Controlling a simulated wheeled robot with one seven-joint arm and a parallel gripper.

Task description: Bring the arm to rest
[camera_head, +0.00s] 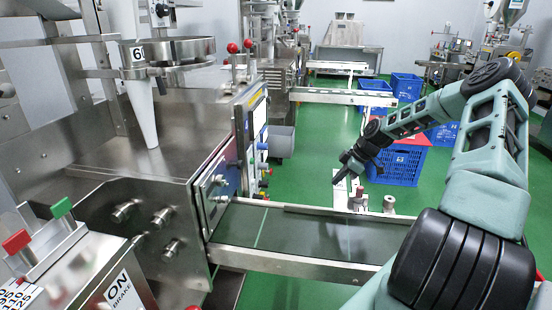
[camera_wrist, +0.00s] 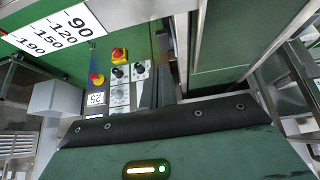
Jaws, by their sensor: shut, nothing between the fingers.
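My arm (camera_head: 405,120) reaches in from the right in the head view and stretches left above the conveyor and floor. My gripper (camera_head: 340,178) is at its end, small in the picture, above the far side of the conveyor belt (camera_head: 300,238) and apart from it. The gripper is shut with nothing held. In the wrist view the fingers do not show clearly; a teal housing with a lit green lamp fills the bottom.
A steel packing machine (camera_head: 150,130) stands at left, with a control panel (camera_head: 255,125) on its side. Blue crates (camera_head: 398,165) stand on the green floor behind my arm. The wrist view shows a panel with red emergency buttons (camera_wrist: 119,55) and a number scale (camera_wrist: 60,28).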

